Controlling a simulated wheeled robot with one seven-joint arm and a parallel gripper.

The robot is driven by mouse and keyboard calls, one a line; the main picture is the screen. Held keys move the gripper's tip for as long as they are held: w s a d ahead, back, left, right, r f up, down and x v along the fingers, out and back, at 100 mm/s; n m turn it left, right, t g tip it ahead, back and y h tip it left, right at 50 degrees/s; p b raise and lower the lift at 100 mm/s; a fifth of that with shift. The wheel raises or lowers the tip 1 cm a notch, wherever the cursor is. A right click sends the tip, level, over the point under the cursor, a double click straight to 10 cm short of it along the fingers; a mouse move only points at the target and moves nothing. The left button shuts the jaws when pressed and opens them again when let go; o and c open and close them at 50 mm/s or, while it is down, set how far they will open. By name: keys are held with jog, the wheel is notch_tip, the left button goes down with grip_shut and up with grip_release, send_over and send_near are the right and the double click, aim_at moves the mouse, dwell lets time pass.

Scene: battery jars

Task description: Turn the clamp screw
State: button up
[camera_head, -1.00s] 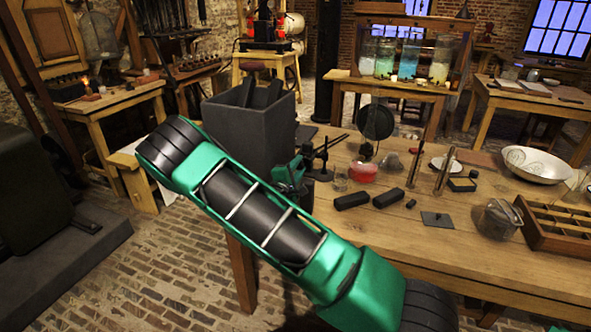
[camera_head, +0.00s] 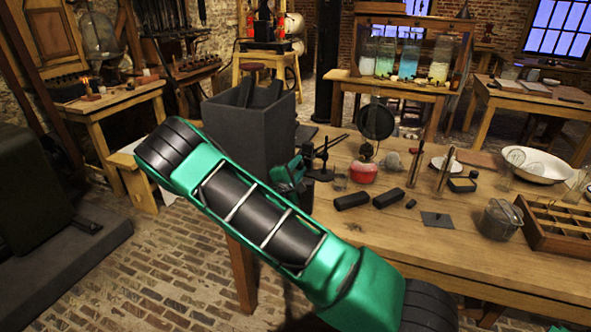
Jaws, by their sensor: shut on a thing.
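A dark clamp stand (camera_head: 323,160) with a thin slanting arm stands at the left edge of the wooden workbench (camera_head: 385,240). My gripper (camera_head: 298,172), green and black, is at the left side of this stand, partly behind my green arm. It is shut on a small part there, at the place of the clamp screw. The screw itself is too small and too covered to make out, and so are the fingertips.
A dark grey bin (camera_head: 250,128) stands close behind my gripper. A round black disc (camera_head: 376,121), a red vessel (camera_head: 363,174) and two black blocks (camera_head: 370,199) are right of the stand. A divided wooden tray (camera_head: 555,228) is at the far right.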

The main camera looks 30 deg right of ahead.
jog(key=o, duration=1.1)
jog(key=shift+f, duration=0.15)
jog(key=v, duration=1)
jog(key=shift+s+a, duration=0.2)
jog(key=shift+a, duration=0.15)
jog(key=shift+c, duration=0.2)
